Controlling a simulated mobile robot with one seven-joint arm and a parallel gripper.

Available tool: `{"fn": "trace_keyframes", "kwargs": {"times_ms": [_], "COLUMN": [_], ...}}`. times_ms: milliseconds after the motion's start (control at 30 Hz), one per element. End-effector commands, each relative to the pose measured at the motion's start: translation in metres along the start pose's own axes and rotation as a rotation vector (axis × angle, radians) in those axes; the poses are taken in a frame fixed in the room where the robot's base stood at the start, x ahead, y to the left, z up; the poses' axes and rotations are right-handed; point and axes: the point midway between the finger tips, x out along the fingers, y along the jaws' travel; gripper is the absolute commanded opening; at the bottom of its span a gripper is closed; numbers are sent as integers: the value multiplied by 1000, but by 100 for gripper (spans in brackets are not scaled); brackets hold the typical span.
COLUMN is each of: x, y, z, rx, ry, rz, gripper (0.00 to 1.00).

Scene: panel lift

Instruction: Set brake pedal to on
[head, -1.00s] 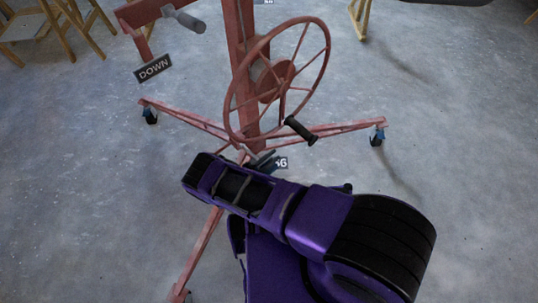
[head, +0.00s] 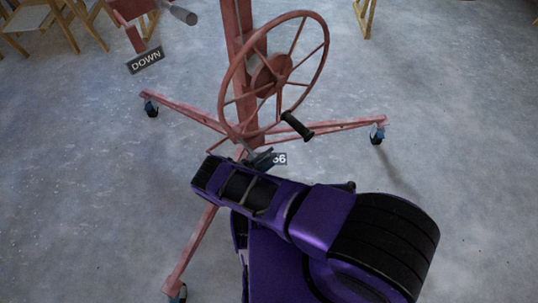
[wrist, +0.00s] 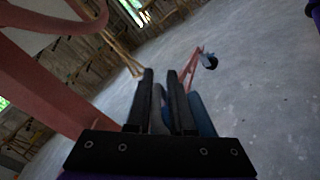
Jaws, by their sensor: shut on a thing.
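The brake pedal (head: 258,157) is a small grey piece low on the red panel lift (head: 246,105), below its handwheel. My arm partly hides it in the head view. My gripper (head: 262,160) reaches it from the front. In the wrist view my gripper (wrist: 160,74) has its two black fingers close together, with a narrow grey piece (wrist: 157,112) between them, which looks like the pedal. A blue-grey part (wrist: 203,117) shows just right of the right finger. The exact pedal angle cannot be told.
The red handwheel (head: 275,75) with its black handle (head: 297,126) stands above my gripper. The lift's legs spread on casters (head: 378,135). A DOWN sign (head: 145,60) and a small, partly hidden label (head: 280,159) show. Wooden chairs (head: 35,20) stand behind; the right floor is clear.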

Motion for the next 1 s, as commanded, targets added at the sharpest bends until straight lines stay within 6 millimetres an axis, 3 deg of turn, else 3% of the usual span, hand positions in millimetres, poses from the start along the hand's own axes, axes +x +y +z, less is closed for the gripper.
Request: {"fn": "trace_keyframes", "kwargs": {"times_ms": [33, 67, 100, 200, 1000], "x": [-4, -4, -3, -3, 0], "y": [7, 7, 7, 6, 1], "z": [-3, -3, -3, -3, 0], "rx": [14, 14, 14, 12, 3], "ry": [10, 10, 10, 9, 1], "rz": [3, 3, 3, 3, 1], "gripper": [0, 23, 30, 42, 42]}}
